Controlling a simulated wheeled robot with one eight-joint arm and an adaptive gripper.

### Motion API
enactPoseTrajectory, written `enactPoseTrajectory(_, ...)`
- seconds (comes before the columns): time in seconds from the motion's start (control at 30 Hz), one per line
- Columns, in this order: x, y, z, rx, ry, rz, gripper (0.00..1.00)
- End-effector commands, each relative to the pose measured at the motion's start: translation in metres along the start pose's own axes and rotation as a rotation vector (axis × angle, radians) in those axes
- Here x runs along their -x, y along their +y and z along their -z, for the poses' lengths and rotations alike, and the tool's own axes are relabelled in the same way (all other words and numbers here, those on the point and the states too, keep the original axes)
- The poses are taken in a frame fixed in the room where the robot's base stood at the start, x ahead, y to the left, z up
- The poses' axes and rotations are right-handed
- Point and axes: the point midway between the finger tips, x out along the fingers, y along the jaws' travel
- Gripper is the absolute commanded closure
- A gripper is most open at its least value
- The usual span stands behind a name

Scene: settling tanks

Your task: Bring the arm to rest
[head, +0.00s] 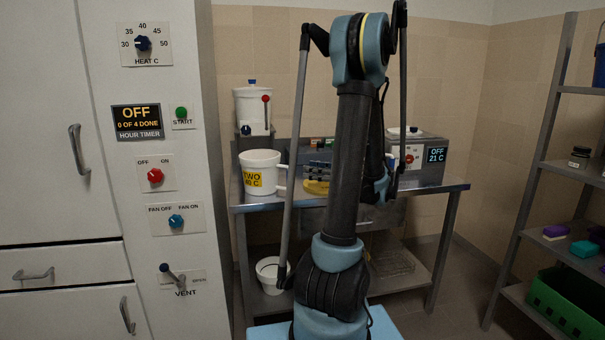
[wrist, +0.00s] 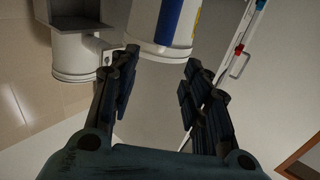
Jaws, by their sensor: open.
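My arm (head: 345,165) stands raised and folded in the middle of the head view, in front of the steel bench. My gripper (wrist: 160,92) shows in the wrist view with its two dark fingers spread wide apart and nothing between them. A white container with a blue stripe (wrist: 172,28) is beyond the fingertips at the top of that view; I see no contact with it. In the head view the gripper's fingers cannot be made out behind the arm.
The bench (head: 262,203) carries a white jug labelled TWO (head: 262,160), a white dispenser (head: 252,108) and a grey bath unit (head: 432,165). A white cabinet (head: 60,130) with knobs stands left. A shelf rack (head: 537,160) stands right. A bucket (head: 268,275) sits on the lower shelf.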

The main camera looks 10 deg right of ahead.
Motion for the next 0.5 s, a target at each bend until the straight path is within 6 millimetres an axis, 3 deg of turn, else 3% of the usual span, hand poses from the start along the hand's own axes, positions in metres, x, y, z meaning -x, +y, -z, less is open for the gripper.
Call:
enactPoseTrajectory(0.17,-0.009,-0.013,-0.002,-0.055,-0.052,0.015,0.57)
enactPoseTrajectory(0.5,-0.045,-0.081,-0.024,-0.314,-0.343,0.037,0.57)
